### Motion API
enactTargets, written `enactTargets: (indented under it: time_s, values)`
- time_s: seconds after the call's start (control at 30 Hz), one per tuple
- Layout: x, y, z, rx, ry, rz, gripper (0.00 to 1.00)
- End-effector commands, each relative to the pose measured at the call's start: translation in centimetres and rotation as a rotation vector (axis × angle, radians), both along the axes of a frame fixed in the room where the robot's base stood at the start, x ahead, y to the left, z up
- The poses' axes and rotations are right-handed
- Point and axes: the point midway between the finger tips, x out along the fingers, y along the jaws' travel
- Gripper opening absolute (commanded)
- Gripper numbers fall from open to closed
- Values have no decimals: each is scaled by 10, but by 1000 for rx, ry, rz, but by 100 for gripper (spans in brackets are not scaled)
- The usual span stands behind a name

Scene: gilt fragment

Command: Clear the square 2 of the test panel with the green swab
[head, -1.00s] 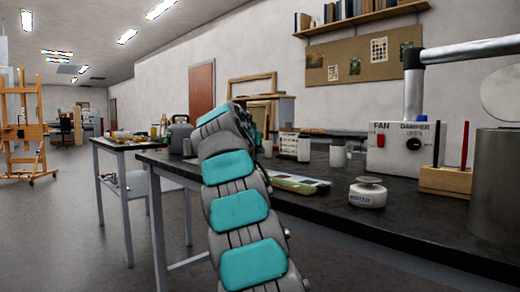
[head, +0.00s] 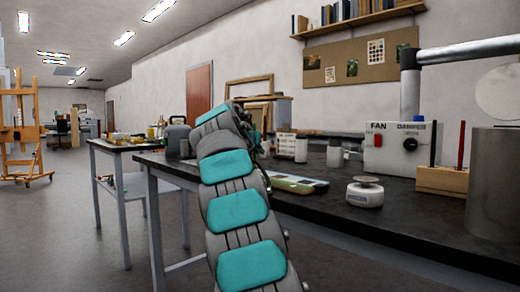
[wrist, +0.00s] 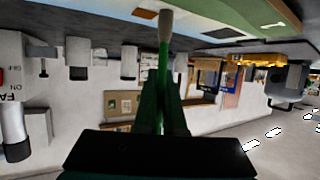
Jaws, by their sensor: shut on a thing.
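My gripper (wrist: 163,100) is shut on the green swab (wrist: 163,65), whose pale tip (wrist: 166,20) points away from the jaws. In the wrist view, which is upside down, the tip overlaps the edge of the test panel (wrist: 225,22); I cannot tell whether it touches. In the head view the panel (head: 292,185) lies flat on the dark bench, just right of my arm, partly hidden. Its square 2 cannot be made out.
White containers (head: 285,147) stand behind the panel. A side table (head: 122,145) is left.

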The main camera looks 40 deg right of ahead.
Motion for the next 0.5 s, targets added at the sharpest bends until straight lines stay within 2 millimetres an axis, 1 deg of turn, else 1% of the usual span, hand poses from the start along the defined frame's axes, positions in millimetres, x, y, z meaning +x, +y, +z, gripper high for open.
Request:
enactTargets:
  time_s: [0.17, 0.5]
  values:
    - [9, 1, 1, 1, -1, 1, 0]
    - [10, 1, 2, 0, -2, 1, 0]
